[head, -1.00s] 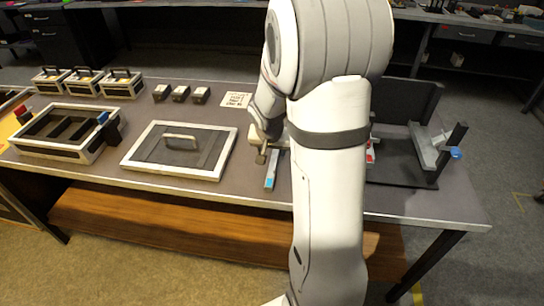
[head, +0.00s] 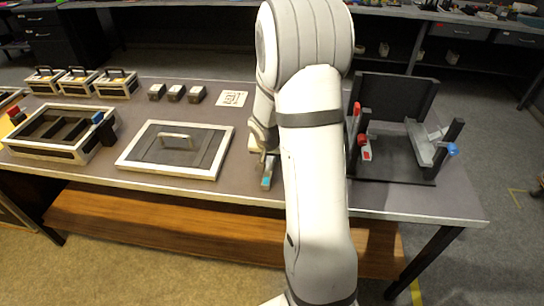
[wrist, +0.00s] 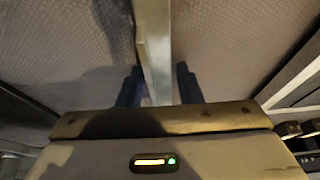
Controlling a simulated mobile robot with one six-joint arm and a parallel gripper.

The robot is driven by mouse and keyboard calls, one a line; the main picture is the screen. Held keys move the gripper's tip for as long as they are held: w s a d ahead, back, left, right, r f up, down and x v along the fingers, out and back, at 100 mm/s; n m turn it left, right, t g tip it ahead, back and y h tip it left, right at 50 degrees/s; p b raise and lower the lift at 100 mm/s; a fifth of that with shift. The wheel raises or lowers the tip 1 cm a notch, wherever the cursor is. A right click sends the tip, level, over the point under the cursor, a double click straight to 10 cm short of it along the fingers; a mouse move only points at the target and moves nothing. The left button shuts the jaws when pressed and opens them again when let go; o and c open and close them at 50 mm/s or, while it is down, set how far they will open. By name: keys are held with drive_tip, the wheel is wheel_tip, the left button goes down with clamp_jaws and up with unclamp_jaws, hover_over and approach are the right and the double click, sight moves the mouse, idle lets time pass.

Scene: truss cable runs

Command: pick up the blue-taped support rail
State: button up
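The support rail (head: 267,178) lies on the workbench, partly hidden behind my arm, with blue tape showing at its near end. In the wrist view the rail (wrist: 154,45) is a narrow grey bar running up the picture between my fingers. My gripper (wrist: 159,85) is open, with a dark finger on each side of the rail and slight gaps visible. In the head view my gripper (head: 263,158) is low over the rail; its fingertips are mostly hidden there.
A framed panel with a handle (head: 228,146) lies left of the rail. A black fixture (head: 400,170) with red and blue knobs stands to the right. An open crate (head: 75,155), small blocks and a printed card (head: 231,98) are farther left and back.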

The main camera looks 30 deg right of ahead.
clamp_jaws()
